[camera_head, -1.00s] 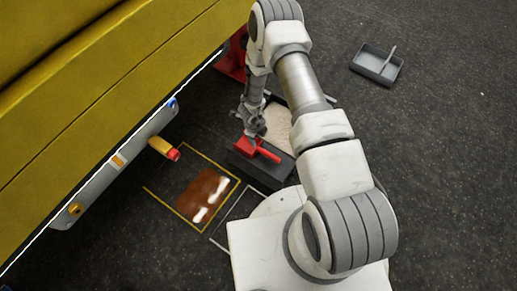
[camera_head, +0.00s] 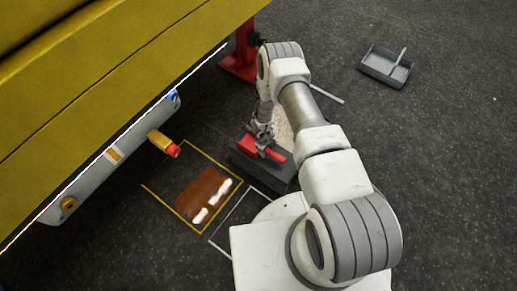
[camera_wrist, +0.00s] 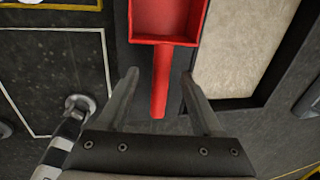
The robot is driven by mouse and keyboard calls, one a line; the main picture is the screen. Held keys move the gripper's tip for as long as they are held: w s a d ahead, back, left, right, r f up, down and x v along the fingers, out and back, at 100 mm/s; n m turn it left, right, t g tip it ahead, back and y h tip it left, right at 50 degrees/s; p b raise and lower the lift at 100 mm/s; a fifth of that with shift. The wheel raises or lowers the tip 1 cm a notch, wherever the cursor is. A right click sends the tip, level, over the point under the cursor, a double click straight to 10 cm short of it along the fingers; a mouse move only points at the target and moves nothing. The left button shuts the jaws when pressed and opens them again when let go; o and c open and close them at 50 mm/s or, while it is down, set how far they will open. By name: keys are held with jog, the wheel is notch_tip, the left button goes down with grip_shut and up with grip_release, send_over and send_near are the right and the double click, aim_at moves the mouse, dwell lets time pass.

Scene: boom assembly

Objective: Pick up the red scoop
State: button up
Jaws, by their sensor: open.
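The red scoop (camera_head: 275,154) lies on a dark grey box (camera_head: 262,172) beside my arm. My gripper (camera_head: 263,140) is above it and covers part of it in the head view. In the wrist view, the scoop (camera_wrist: 168,18) has its square pan at the top and its straight handle (camera_wrist: 160,85) pointing toward my gripper (camera_wrist: 158,76). The gripper is open, with one finger on each side of the handle and a gap on both sides. How high the fingertips are above the handle is hard to tell.
A pale, filled bin (camera_wrist: 237,45) lies right of the scoop. The yellow boom (camera_head: 100,70) fills the upper left, with a red stand (camera_head: 240,58) at its end. A yellow-outlined floor patch (camera_head: 203,193) is left of the box. A grey tray (camera_head: 385,68) sits apart, with open floor around it.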

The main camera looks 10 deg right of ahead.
aim_at(268, 151)
jog(key=f, duration=0.1)
jog(key=f+b, duration=0.1)
jog(key=f, duration=0.1)
jog(key=d+f+b, duration=0.1)
jog(key=shift+w+f, duration=0.3)
grip_shut()
jog(key=shift+r, duration=0.1)
